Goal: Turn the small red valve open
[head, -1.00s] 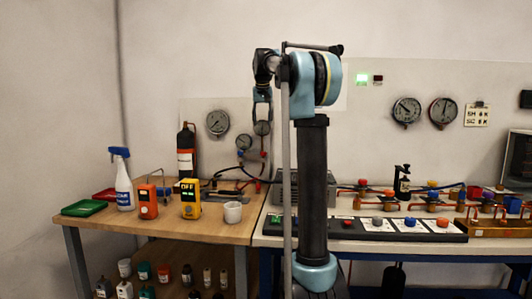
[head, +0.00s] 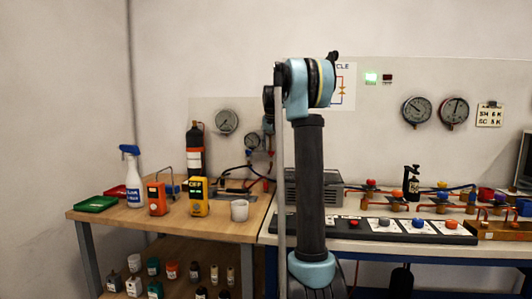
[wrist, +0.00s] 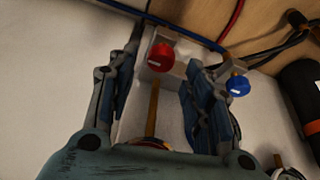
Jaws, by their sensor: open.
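The small red valve knob (wrist: 160,58) sits on a pale metal block with a copper-coloured pipe below it in the wrist view. My gripper (wrist: 165,72) is open, one finger to the left of the red knob and the other to the right. The knob shows in the gap between them, and I see no clear contact. A blue knob (wrist: 238,86) is just outside the right finger. In the head view my own arm hides most of my gripper, and the red knob cannot be made out surely there.
A dark cylinder (wrist: 302,90) stands at the right in the wrist view, with hoses along the top. In the head view, a yellow meter (head: 198,197), an orange meter (head: 156,198) and a white cup (head: 239,210) stand on the wooden bench (head: 120,216). Gauges hang on the wall.

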